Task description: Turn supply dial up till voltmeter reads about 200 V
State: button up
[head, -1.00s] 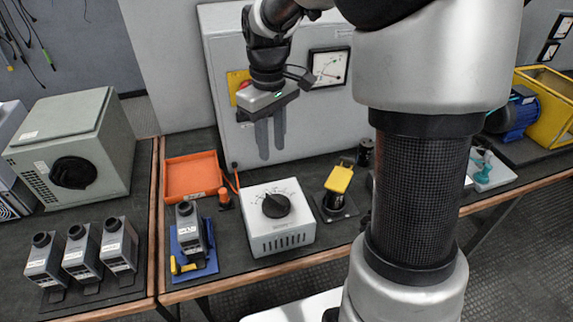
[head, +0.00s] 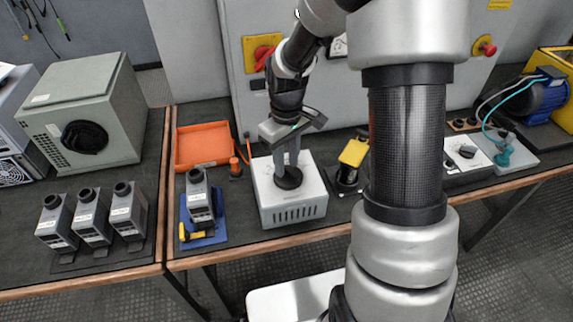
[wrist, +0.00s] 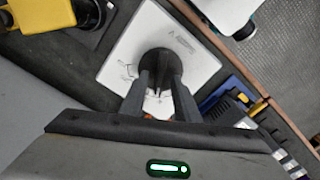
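The supply is a white box (head: 300,208) with a vented front and a round black dial (head: 289,181) on its sloping top. My gripper (head: 287,168) points down over the dial, its fingertips at or just above the knob. In the wrist view the two fingers (wrist: 161,82) stand apart with a gap between them, overlapping the edge of the black dial (wrist: 157,61). Whether they touch it I cannot tell. The voltmeter (head: 338,47) on the grey cabinet is mostly hidden behind my arm, and its needle cannot be read.
An orange tray (head: 203,146) lies behind left of the supply. A grey meter-like device on a blue stand (head: 200,205) is close on its left. A yellow-topped device (head: 353,153) stands on its right. A red-and-yellow switch (head: 263,53) is on the cabinet (head: 240,90).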

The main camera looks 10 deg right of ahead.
jog(key=shift+f, duration=0.4)
grip_shut()
jog(key=shift+d+r+m, duration=0.1)
jog(key=shift+m, duration=2.8)
jog(key=shift+w, duration=0.1)
grip_release()
